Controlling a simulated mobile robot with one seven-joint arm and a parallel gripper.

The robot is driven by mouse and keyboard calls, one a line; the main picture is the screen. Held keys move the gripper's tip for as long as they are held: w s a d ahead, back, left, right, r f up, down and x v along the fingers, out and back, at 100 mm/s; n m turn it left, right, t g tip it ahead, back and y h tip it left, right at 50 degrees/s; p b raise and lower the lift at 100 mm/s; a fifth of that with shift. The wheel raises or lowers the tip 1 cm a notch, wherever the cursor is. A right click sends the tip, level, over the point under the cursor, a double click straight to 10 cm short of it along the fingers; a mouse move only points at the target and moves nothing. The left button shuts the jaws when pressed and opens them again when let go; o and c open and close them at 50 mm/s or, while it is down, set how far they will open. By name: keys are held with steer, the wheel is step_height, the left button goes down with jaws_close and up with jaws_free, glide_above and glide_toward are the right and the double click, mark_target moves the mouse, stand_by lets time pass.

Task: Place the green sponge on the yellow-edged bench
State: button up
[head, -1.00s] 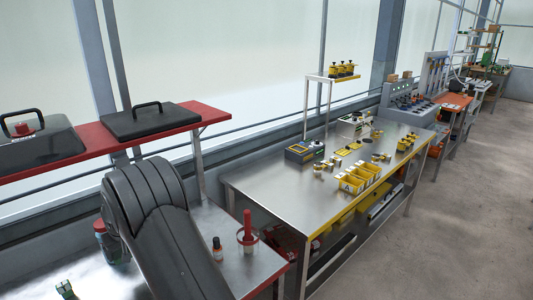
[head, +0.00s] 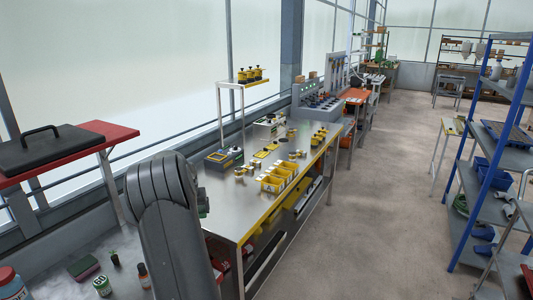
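The yellow-edged bench (head: 222,193) stands in the middle of the head view. It has a steel top and a yellow front edge. Its near end is partly hidden by my dark arm. A small block (head: 83,266), dark green on top and purplish at the side, lies on the nearer bench at the lower left; I cannot tell whether it is the green sponge. A small dark part with a greenish patch shows at the right side of my arm. My fingers are hidden behind the arm, and I cannot tell whether they hold anything.
Yellow bins (head: 272,183), devices and small jars stand along the middle and back of the yellow-edged bench; its near part looks bare. A black case (head: 50,150) lies on a red shelf. A blue rack (head: 470,180) stands right. The aisle floor is clear.

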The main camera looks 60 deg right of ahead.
steer(key=s+d+r+m+g, duration=0.1)
steer(key=s+d+r+m, duration=0.15)
steer(key=s+d, duration=1.05)
glide_above(219, 220)
steer(key=a, duration=0.1)
steer(key=shift+m+h, duration=0.4)
steer(key=shift+m, duration=0.05)
steer(key=f, duration=0.7)
steer(key=shift+s+f, duration=0.2)
steer(key=shift+f, duration=2)
steer(key=shift+f, duration=0.1)
steer(key=o, duration=0.8)
